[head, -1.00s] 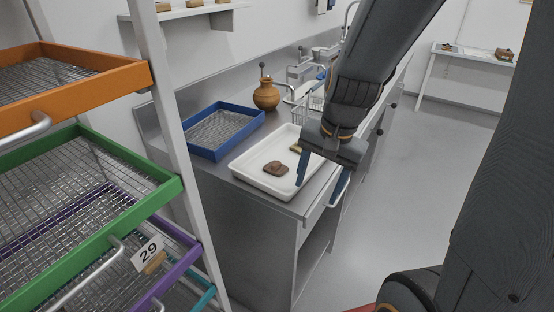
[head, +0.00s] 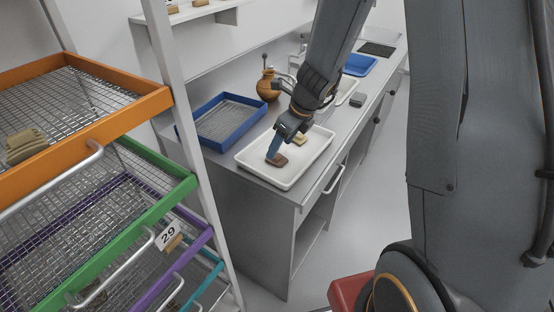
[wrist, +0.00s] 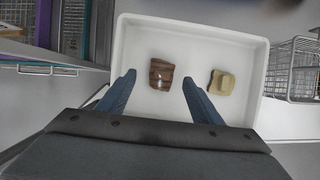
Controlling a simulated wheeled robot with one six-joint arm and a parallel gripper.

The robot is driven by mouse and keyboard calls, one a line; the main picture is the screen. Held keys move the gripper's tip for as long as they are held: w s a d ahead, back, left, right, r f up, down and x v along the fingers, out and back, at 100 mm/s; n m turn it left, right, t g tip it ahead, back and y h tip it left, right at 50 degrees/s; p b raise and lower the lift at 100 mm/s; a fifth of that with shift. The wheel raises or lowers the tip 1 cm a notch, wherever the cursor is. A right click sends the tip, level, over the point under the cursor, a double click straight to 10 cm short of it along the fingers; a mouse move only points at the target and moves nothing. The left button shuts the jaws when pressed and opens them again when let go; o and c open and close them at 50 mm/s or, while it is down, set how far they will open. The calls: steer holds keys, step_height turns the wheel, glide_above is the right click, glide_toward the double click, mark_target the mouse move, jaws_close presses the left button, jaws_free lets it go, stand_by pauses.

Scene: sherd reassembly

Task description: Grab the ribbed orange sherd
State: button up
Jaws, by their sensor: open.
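A reddish-brown sherd with dark stripes (wrist: 161,73) lies in the white tray (wrist: 135,40); it is the closest match to a ribbed orange sherd. It also shows in the head view (head: 281,161), partly hidden by my gripper. A beige sherd (wrist: 221,83) lies to its right in the wrist view and behind it in the head view (head: 300,140). My gripper (wrist: 159,77) is open above the tray, with one blue finger on each side of the brown sherd in the wrist view. I cannot tell whether the fingers touch it.
A blue-rimmed mesh tray (head: 196,146) and an orange jug (head: 268,85) stand on the steel counter. At the left is a rack with orange (head: 120,115), green and purple mesh drawers; an olive ribbed sherd (head: 25,145) lies in the orange one. A wire basket (wrist: 292,70) stands beside the white tray.

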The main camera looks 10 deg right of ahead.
mark_target(277, 156)
steer(key=f, duration=0.3)
steer(key=shift+w+f, duration=0.35)
steer(key=shift+w, duration=0.05)
steer(key=shift+w+a+f, duration=0.2)
steer(key=shift+f, duration=0.3)
steer(key=shift+c, duration=0.5)
steer(key=c, duration=1)
